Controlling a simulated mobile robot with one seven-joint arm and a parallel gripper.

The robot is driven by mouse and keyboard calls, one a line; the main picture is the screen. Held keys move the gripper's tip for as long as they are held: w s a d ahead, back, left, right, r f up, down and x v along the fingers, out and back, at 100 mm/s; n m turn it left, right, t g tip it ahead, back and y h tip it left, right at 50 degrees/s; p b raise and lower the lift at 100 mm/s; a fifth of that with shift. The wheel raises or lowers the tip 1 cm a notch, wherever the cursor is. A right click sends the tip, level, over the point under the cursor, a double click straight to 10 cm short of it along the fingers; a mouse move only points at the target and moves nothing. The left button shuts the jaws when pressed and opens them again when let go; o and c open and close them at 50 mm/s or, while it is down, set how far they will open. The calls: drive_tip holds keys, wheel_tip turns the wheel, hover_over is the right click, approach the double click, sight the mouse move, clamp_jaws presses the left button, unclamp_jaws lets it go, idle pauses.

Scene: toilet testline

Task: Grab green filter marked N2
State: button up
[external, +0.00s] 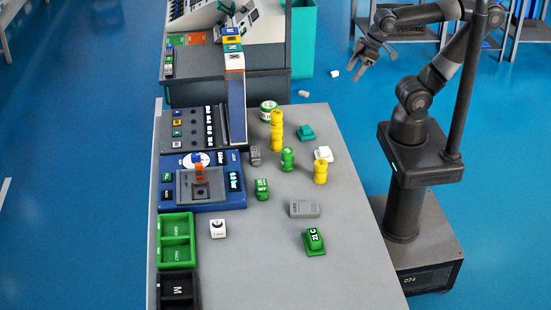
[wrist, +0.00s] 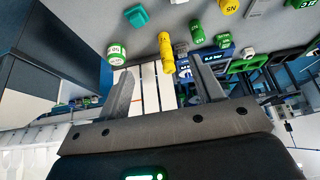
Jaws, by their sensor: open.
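Several green pieces stand on the grey table (external: 255,270): a small cylinder (external: 287,160), a piece with white marks (external: 262,189), and a block with a black-and-white label (external: 313,240) near the front right. A white-and-green round piece (external: 268,110) stands at the back and also shows in the wrist view (wrist: 117,54). I cannot read N2 surely on any of them. My gripper (external: 364,62) is open and empty, raised off the table's far right side. In the wrist view its fingers (wrist: 160,72) are spread, with a yellow stack beyond them.
A tall yellow stack (external: 277,130) and a shorter yellow one (external: 320,172) stand among the green pieces. A teal piece (external: 306,132), a white piece (external: 323,154) and a grey block (external: 305,208) lie nearby. Blue and grey test panels (external: 228,190) line the left side.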

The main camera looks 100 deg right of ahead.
drive_tip(key=shift+o, duration=0.5)
drive_tip(key=shift+w, duration=0.1)
drive_tip(key=n+y, duration=0.1)
drive_tip(key=n, duration=0.1)
approach(285, 159)
drive_tip(key=s+d, duration=0.1)
drive_tip(key=d, duration=0.2)
drive_tip(key=shift+t, duration=0.4)
drive_tip(key=shift+s+a+x, duration=0.1)
drive_tip(key=shift+a+x, duration=0.1)
drive_tip(key=shift+x, duration=1.75)
drive_tip(key=shift+s+a+x, duration=0.1)
drive_tip(key=shift+a+x, duration=0.1)
drive_tip(key=shift+x, duration=1.75)
drive_tip(key=shift+s+a+x, duration=0.1)
drive_tip(key=shift+a+x, duration=0.15)
drive_tip(key=shift+x, duration=1.7)
drive_tip(key=shift+f, duration=0.15)
drive_tip(key=shift+c, duration=0.4)
drive_tip(key=c, duration=1)
